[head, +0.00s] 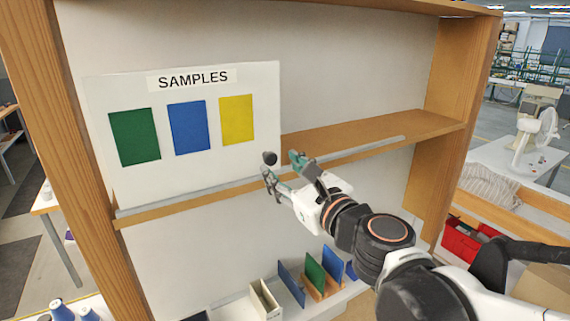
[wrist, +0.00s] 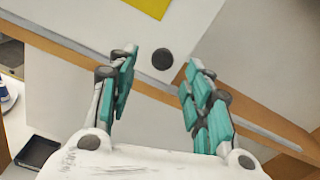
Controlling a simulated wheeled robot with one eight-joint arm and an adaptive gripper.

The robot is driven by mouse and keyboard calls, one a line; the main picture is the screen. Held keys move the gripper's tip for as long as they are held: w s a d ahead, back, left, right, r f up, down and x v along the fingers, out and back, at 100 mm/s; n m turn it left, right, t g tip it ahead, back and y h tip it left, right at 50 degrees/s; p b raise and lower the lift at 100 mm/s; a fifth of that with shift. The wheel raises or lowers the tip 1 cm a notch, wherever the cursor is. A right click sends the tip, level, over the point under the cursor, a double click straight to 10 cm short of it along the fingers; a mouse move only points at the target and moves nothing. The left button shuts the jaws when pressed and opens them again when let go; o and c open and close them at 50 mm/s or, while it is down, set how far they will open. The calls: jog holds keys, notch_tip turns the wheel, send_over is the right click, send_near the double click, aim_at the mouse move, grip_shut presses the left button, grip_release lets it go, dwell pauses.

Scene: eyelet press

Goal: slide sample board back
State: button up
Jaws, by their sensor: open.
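The white sample board (head: 195,175) stands upright on the left part of the wooden shelf, behind a grey rail. It is labelled SAMPLES and has a green, a blue and a yellow patch. A dark round knob (head: 269,158) sits near its lower right corner. My gripper (head: 282,165) is at that corner, open. In the wrist view the knob (wrist: 162,59) shows beyond and between the two open fingers (wrist: 158,85). I cannot tell whether a finger touches it.
The shelf (head: 370,135) right of the board is bare, with the grey rail (head: 375,147) along its front. Wooden uprights (head: 465,90) bound the shelf. Below stand blue and green panels (head: 314,272) and a white box (head: 265,298). A dark tray (wrist: 37,151) shows at lower left.

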jog(key=shift+v, duration=2.45)
jog(key=s+d+f+n+g+h+b, duration=0.1)
jog(key=s+d+f+n+g+b, duration=0.15)
jog(key=f+n+b, duration=0.75)
jog(key=s+d+f+n+g+h+b, duration=0.25)
jog(key=f+n+b, duration=0.3)
jog(key=f, duration=0.85)
jog(key=s+d+f+n+g+h+b, duration=0.1)
jog(key=s+d+f+n+h+b, duration=0.2)
jog(key=d+f, duration=0.5)
jog(key=s+d+f+n+g+h+b, duration=0.2)
jog(key=d+f+n+b, duration=0.4)
jog(key=f, duration=0.4)
jog(key=s+d+n+h, duration=0.1)
jog(key=s+d, duration=0.1)
jog(key=shift+s+f+n+b, duration=0.25)
jog(key=shift+s+n+b, duration=0.05)
jog(key=shift+s+n, duration=0.1)
